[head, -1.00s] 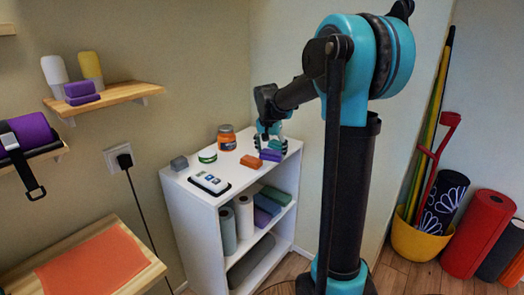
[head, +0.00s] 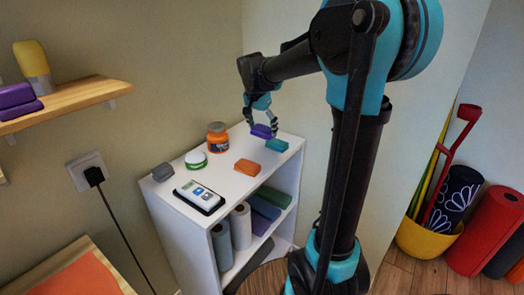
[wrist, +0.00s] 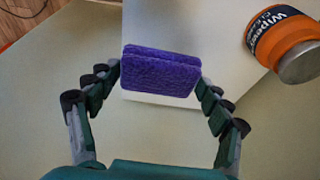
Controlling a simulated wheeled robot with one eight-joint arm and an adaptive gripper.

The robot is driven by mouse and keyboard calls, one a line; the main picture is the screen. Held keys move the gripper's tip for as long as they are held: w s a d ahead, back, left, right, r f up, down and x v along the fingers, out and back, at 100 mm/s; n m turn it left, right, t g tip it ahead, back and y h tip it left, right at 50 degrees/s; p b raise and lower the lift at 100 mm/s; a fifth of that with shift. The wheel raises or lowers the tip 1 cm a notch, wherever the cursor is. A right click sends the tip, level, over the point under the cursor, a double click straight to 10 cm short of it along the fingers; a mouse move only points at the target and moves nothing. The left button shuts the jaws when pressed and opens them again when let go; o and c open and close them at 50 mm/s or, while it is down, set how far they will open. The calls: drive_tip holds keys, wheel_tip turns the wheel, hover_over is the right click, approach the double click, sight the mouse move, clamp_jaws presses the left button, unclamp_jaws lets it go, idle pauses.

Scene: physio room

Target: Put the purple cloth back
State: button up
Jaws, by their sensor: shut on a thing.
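A folded purple cloth (head: 261,131) is between the fingers of my gripper (head: 262,125), at the back right of the white shelf unit's top. In the wrist view the purple cloth (wrist: 160,72) spans the gap between both fingertips, with its folded layers showing. My gripper is shut on it. The cloth appears raised above the top, though the exact height is hard to tell. A teal folded cloth (head: 277,145) lies on the top just in front of it, and an orange folded cloth (head: 247,167) lies further left.
The white shelf unit (head: 180,210) also bears an orange jar (head: 217,138), a white-and-green tub (head: 196,160), a grey block (head: 162,172) and a dark tray (head: 200,196). Purple folded blocks (head: 17,100) sit on the wooden wall shelf (head: 85,94). A yellow bucket (head: 428,238) stands right.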

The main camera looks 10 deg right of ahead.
sight(259, 129)
wheel_tip(259, 129, down, 10)
drive_tip(key=shift+f, duration=0.1)
idle(0.4)
drive_tip(key=shift+f, duration=0.1)
drive_tip(key=o, duration=1.1)
drive_tip(key=v, duration=1.1)
drive_tip(key=shift+r, duration=0.35)
drive_tip(key=shift+s, duration=0.35)
drive_tip(key=s+d+f+n+y, duration=0.1)
drive_tip(key=s+d+f+n, duration=0.2)
drive_tip(key=s+f, duration=0.6)
drive_tip(key=s+d+f+n+t+y, duration=0.1)
drive_tip(key=s+d+f+n, duration=0.2)
drive_tip(key=s, duration=1.1)
wheel_tip(259, 129, down, 7)
drive_tip(key=n, duration=0.3)
